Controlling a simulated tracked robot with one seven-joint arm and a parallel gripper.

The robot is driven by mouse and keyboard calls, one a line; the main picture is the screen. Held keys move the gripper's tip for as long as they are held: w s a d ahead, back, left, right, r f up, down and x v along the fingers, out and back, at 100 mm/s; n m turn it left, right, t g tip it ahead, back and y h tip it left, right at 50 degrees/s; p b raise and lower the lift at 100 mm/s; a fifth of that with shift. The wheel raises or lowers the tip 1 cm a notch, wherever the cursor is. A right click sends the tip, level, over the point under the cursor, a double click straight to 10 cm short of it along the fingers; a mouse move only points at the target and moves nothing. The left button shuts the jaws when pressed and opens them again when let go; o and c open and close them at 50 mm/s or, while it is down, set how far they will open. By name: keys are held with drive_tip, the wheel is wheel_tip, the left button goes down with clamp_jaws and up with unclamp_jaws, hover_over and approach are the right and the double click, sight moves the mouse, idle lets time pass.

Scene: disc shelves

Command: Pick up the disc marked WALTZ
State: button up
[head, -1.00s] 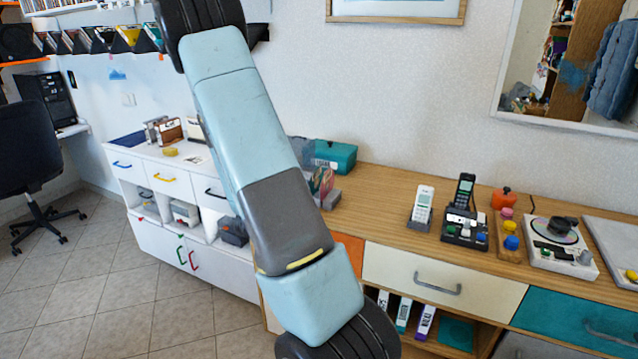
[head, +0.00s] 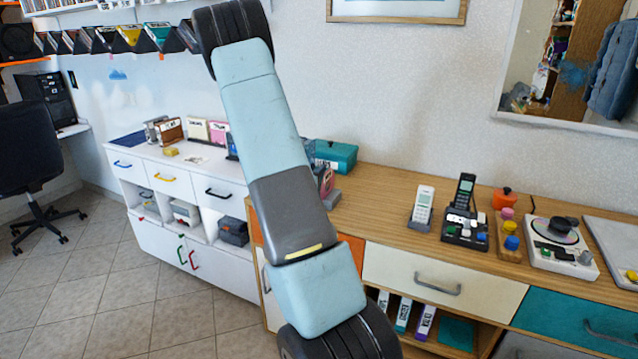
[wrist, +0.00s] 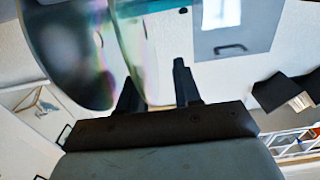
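My gripper (wrist: 157,88) shows in the wrist view with two dark fingers apart. A large, glossy, translucent disc (wrist: 65,45) with a faint rainbow sheen lies to the left of the fingers. A second clear, curved disc edge (wrist: 137,45) overlaps the space by the left finger; I cannot tell whether it touches. No marking is readable on either, so I cannot tell which is WALTZ. In the head view my arm crosses the middle and my gripper is out of frame. Upright labelled cases (head: 425,322) stand in the wooden cabinet's open compartment; their lettering is too small to read surely.
The wooden counter (head: 385,200) holds phones (head: 421,208), a teal box (head: 335,156) and a turntable (head: 560,245). A white cabinet (head: 150,225) stands left, with small items on top. A wall rack (head: 100,40) hangs upper left. The tiled floor (head: 110,295) is clear.

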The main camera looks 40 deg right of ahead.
drive_tip(key=shift+w+d, duration=0.15)
drive_tip(key=shift+d, duration=0.15)
clamp_jaws()
idle(0.4)
